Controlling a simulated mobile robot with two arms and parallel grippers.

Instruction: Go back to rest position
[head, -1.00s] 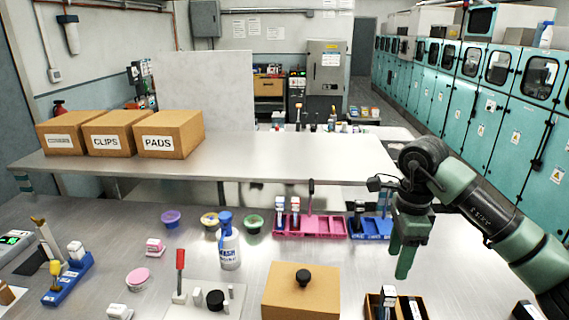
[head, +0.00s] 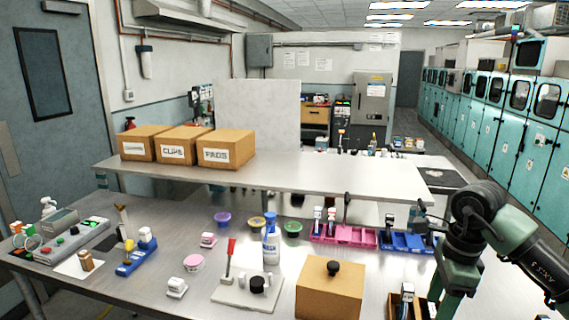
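My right gripper (head: 447,300) points down at the lower right, over the right part of the metal table (head: 190,245). Its fingers are partly cut off by the lower edge and stand in front of a brown box with small parts (head: 395,305), so I cannot tell how far apart they are. I see nothing clearly held in it. My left arm and gripper are not in view.
A wash bottle (head: 271,243), a lidded brown box (head: 330,290), a pink tray (head: 345,236) and a blue tray (head: 405,243) stand on the table. Labelled cartons (head: 226,150) sit on the raised shelf (head: 330,174). The table's middle left has clear patches.

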